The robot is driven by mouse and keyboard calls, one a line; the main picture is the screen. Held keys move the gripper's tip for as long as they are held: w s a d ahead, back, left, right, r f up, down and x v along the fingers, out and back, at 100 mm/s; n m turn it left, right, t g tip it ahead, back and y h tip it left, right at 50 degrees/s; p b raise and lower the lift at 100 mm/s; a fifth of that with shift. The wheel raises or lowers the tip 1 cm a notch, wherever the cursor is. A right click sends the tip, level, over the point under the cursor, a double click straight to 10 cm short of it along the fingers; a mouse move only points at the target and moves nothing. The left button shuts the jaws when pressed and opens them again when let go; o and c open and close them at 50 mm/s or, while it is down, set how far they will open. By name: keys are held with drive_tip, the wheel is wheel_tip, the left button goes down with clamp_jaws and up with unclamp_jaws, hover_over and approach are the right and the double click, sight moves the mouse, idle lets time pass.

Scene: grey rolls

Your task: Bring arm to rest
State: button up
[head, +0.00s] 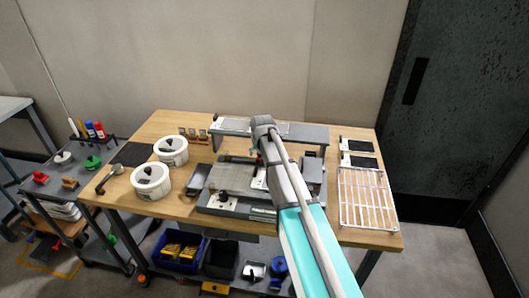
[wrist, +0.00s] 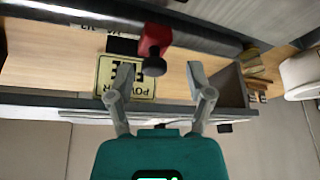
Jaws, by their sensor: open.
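My arm (head: 290,190) reaches from the lower right over the wooden table (head: 145,208), with its wrist high above the bench machine (head: 232,205). My gripper (wrist: 161,82) is open in the wrist view, its two fingers apart and nothing between the tips. In the head view the gripper is mostly hidden by the arm. Beyond the fingers the wrist view shows a grey roll (wrist: 75,12), a red block with a dark knob (wrist: 154,45) and a pale plate with black lettering (wrist: 108,72). I cannot tell whether the fingers touch any of them.
Two white lidded pots (head: 151,180) stand on the table's left. A white wire rack (head: 367,198) lies at the right, and a raised grey shelf (head: 306,133) runs along the back. A cart (head: 60,190) with tools stands left. Blue and black bins (head: 181,250) sit below.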

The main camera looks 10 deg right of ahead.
drive_tip(key=shift+s, duration=0.1)
drive_tip(key=s+g+p, duration=0.1)
drive_tip(key=s+g, duration=0.3)
drive_tip(key=s, duration=2.5)
drive_tip(key=shift+s+a+f+g, duration=0.15)
drive_tip(key=shift+s+f+g, duration=0.05)
drive_tip(key=shift+s+g, duration=0.15)
idle(0.6)
